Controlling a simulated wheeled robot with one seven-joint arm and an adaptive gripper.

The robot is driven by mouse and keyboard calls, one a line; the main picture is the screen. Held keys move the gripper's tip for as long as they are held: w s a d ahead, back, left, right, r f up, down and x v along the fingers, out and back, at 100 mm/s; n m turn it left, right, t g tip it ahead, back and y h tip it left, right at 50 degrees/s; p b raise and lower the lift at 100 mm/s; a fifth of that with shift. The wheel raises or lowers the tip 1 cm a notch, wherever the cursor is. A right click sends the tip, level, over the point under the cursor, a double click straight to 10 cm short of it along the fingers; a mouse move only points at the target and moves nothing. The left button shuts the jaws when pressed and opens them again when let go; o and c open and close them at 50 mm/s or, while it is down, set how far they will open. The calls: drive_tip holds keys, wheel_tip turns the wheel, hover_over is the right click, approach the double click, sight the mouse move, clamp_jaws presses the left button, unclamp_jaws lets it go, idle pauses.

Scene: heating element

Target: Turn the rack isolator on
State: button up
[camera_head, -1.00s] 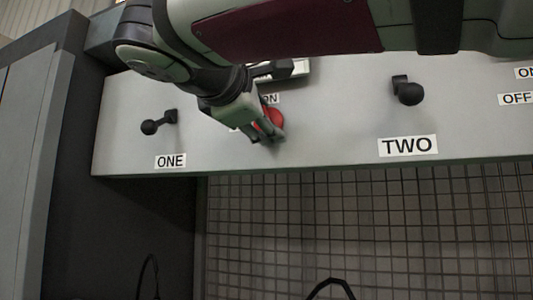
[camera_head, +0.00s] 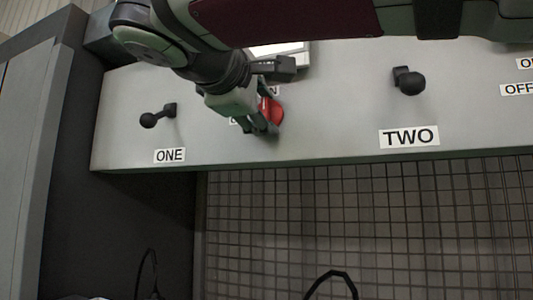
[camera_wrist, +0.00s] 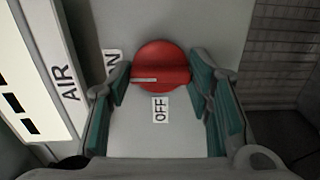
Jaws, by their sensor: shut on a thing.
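A round red rotary knob (camera_head: 271,111) sits on the grey panel (camera_head: 330,100); it also shows in the wrist view (camera_wrist: 163,64). A white mark on the knob points left in the wrist view, toward the side of the partly hidden ON label (camera_wrist: 113,63). The OFF label (camera_wrist: 160,110) is just below the knob there. My gripper (camera_head: 262,120) is shut on the red knob, with a teal-padded finger at either side of it in the wrist view (camera_wrist: 165,92). In the head view, the fingers partly hide the knob and its labels.
A white plate marked AIR (camera_wrist: 42,70) lies close left of my fingers in the wrist view. A tiled or gridded surface (camera_head: 370,220) is below the panel edge.

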drive_tip(key=o, duration=1.1)
drive_tip(key=shift+d, duration=0.1)
drive_tip(key=shift+o, duration=0.2)
drive_tip(key=v, duration=1.2)
drive_tip(key=shift+s, duration=0.1)
